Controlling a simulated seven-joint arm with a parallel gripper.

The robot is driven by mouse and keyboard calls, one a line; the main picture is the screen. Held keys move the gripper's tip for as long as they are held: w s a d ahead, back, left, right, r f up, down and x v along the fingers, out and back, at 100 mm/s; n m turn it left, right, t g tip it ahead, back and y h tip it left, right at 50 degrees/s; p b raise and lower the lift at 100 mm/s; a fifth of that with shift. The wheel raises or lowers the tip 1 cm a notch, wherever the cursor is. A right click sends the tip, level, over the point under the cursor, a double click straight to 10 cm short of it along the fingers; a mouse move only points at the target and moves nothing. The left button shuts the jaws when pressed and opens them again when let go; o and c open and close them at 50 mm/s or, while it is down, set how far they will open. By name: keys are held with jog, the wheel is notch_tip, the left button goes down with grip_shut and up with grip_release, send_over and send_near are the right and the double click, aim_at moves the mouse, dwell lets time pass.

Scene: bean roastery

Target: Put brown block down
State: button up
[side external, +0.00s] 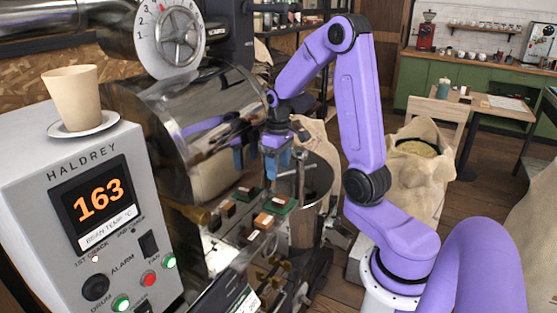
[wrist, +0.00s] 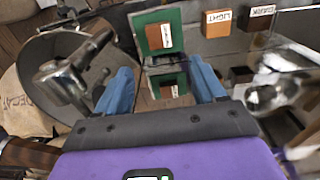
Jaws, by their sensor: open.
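The brown block (wrist: 155,36) with a small white label lies on a green square pad (wrist: 171,14) near the top of the wrist view. The block (side external: 278,201) and pad also show small in the side view. My gripper (side external: 275,165) is open and empty, held above and apart from the block and pad. In the wrist view, its blue fingers (wrist: 161,78) stand wide apart. A second green square with a brown block shows between them, apparently a reflection in shiny metal. The label on the brown block is too small to read.
Blocks labelled LIGHT (wrist: 217,23) and DARK (wrist: 261,16) sit right of the pad. The shiny roaster drum (side external: 205,110) stands beside my gripper. A metal handle (wrist: 75,75) is at left in the wrist view. A cup (side external: 74,95) stands on the control box (side external: 40,165).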

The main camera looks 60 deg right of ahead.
jog(key=s+a+r+n, duration=0.2)
jog(key=s+a+n, duration=0.1)
jog(key=a, duration=0.5)
jog(key=s+a+r+n, duration=0.2)
jog(key=a+n, duration=0.1)
jog(key=a, duration=0.5)
jog(key=s+a+n, duration=0.3)
jog(key=s, duration=0.5)
jog(key=s+a+n, duration=0.3)
jog(key=s+a, duration=0.1)
jog(key=s, duration=0.5)
jog(key=shift+a+r+n, duration=0.15)
jog(key=shift+r+n, duration=0.05)
jog(key=shift+n, duration=0.1)
dwell(0.7)
